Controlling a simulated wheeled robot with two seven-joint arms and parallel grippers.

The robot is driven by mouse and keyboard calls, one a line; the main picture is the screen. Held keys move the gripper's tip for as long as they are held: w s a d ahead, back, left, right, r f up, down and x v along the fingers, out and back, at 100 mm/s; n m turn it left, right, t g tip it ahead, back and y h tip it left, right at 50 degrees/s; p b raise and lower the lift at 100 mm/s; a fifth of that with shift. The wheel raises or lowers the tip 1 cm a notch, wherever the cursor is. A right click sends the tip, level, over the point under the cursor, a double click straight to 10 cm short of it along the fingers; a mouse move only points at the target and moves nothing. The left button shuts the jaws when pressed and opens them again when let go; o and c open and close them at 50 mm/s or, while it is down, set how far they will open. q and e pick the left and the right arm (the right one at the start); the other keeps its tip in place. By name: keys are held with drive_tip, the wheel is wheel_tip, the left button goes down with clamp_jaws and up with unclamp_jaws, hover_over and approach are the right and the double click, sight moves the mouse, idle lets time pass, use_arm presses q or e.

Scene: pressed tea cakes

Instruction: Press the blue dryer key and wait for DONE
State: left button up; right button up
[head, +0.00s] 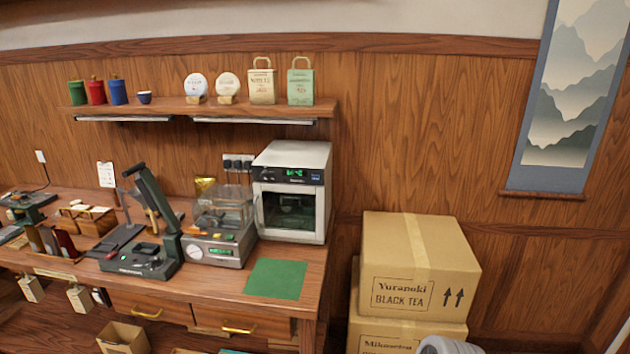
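The dryer (322,205) is a white box with a dark glass door, standing at the right end of the wooden counter. Its black top panel carries a lit green display (295,173) whose text is too small to read for sure. A small blue key (314,178) sits at the right of that panel. The door is shut, and the inside behind the glass is dim. Neither of my grippers shows, and nothing touches the dryer's front.
A green mat (275,279) lies bare in front of the dryer. Stacked cartons (415,265) stand right of the counter. A shelf (200,108) hangs above.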

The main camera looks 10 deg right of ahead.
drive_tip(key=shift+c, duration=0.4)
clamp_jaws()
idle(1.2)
